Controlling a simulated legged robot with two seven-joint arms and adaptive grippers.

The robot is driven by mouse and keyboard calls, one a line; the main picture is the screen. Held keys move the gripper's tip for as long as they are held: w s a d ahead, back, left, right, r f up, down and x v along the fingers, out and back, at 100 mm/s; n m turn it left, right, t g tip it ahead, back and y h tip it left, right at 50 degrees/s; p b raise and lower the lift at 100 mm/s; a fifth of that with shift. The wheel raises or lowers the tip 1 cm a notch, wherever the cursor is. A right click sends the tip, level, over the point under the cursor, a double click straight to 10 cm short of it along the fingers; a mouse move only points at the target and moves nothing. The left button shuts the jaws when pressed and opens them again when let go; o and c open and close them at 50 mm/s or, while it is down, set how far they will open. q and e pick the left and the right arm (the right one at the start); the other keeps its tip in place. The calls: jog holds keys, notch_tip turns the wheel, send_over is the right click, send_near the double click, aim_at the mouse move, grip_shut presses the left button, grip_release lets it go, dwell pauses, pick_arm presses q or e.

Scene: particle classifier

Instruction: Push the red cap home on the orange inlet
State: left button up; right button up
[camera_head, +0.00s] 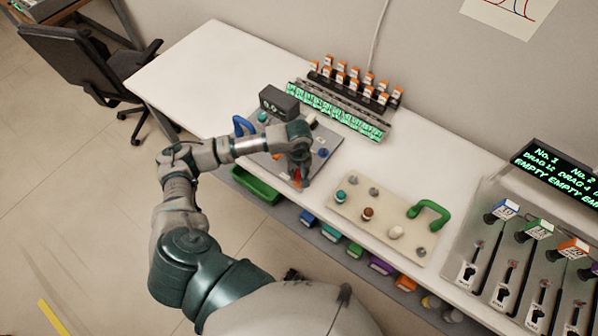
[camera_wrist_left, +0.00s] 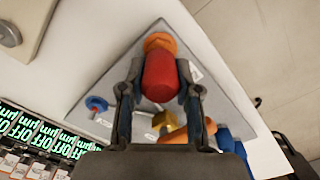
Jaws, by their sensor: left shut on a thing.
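The red cap (camera_wrist_left: 160,78) sits between the two fingers of my left gripper (camera_wrist_left: 160,88), which is shut on it. The orange inlet (camera_wrist_left: 158,41) shows just beyond the cap's far end in the left wrist view. The cap lines up with the inlet and overlaps it in that view; I cannot tell how deep it sits. In the head view my left gripper (camera_head: 298,172) points down at the front corner of the grey plate (camera_head: 328,140), with a bit of red-orange at its tips. The gripper hides most of the cap and inlet there. My right gripper is not in view.
The plate also carries a blue knob (camera_wrist_left: 96,103), a brass part (camera_wrist_left: 166,121) and a blue handle (camera_head: 243,126). A rack of green-lit displays (camera_head: 335,110) stands behind. A beige board with a green handle (camera_head: 429,213) lies right. The table's left end is clear.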

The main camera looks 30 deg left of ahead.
pick_arm(q)
jog(key=shift+f+b, duration=0.7)
jog(key=shift+f, duration=0.25)
jog(key=o, duration=1.1)
jog(key=shift+r, duration=0.1)
notch_tip(320, 180, up, 12)
jog(key=shift+f, duration=0.1)
